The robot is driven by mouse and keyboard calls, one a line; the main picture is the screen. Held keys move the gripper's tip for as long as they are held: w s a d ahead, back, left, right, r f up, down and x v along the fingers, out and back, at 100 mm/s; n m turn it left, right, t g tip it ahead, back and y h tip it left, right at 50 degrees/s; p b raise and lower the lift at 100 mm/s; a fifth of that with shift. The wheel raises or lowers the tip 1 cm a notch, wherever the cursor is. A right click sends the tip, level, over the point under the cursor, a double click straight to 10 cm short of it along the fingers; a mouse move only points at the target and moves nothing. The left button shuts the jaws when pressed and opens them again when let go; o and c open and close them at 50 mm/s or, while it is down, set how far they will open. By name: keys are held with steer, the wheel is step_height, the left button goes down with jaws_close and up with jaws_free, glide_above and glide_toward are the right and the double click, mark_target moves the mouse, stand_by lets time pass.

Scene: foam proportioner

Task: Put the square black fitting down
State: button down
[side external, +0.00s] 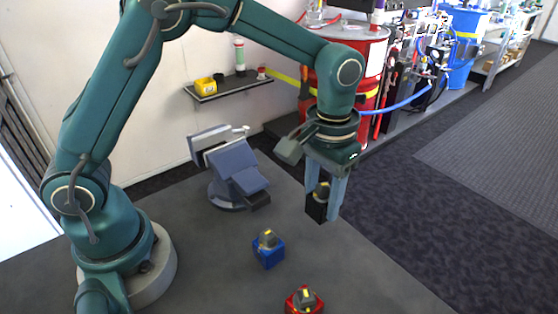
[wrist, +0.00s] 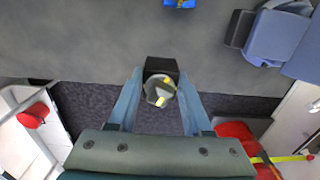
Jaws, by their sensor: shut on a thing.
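The square black fitting (side external: 317,209) has a black block base and a rounded grey top with yellow marks. My gripper (side external: 329,200) is shut on it and holds it in the air near the table's right edge in the side view. In the wrist view the fitting (wrist: 160,68) sits between the two blue-grey fingers of my gripper (wrist: 160,95), its grey and yellow top facing the camera. I cannot tell exactly how high it hangs above the table (side external: 350,270).
A blue fitting (side external: 268,250) and a red fitting (side external: 304,301) stand on the table. A blue-grey vise-like fixture (side external: 235,172) stands behind them. A wall shelf (side external: 231,86) with a yellow bin and a red drum (side external: 350,75) are farther back. The table's front right is clear.

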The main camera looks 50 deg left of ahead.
steer(key=shift+w+d+f, duration=0.1)
steer(key=shift+d+f, duration=0.3)
steer(key=shift+d, duration=0.2)
steer(key=shift+d+f, duration=0.4)
steer(key=shift+d, duration=0.15)
steer(key=shift+f, duration=1.85)
steer(key=shift+f, duration=0.1)
steer(key=shift+c, duration=1.7)
jaws_free()
